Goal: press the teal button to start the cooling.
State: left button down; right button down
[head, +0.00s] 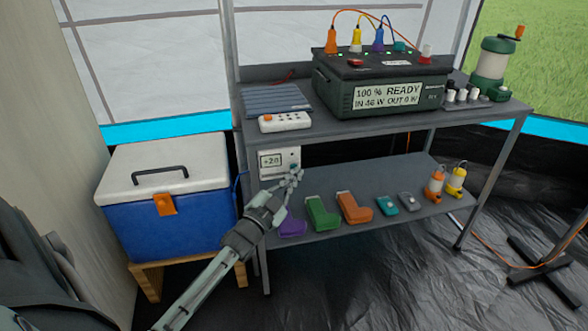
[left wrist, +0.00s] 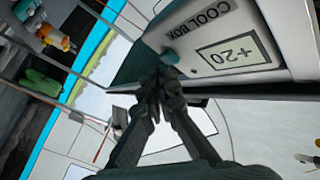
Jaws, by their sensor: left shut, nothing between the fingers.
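A white control box (head: 277,162) hangs under the upper shelf, with a display reading +20. In the left wrist view the box is marked COOL BOX and shows the same display (left wrist: 234,52). The teal button (left wrist: 170,57) is a small round knob on the box's face, and its top shows in the head view (head: 294,167). My left gripper (head: 297,173) is shut and empty, its fingertips right by the button. In the left wrist view the fingertips (left wrist: 160,74) are close beside it; I cannot tell whether they touch. My right gripper is not in view.
A blue cool box (head: 168,224) with a white lid stands left of the metal rack. A power station (head: 386,88) and a white power strip (head: 285,122) are on the upper shelf. Several coloured items, including a green one (head: 322,213), line the lower shelf.

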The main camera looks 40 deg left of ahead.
pick_arm(q)
jog(key=shift+w, duration=0.1)
dwell(0.6)
jog(key=shift+w+a, duration=0.2)
jog(key=shift+a, duration=0.1)
jog(key=shift+s+d, duration=0.3)
dwell(0.4)
jog(key=s+d+p, duration=0.3)
jog(key=s+d, duration=0.1)
jog(key=shift+d, duration=0.3)
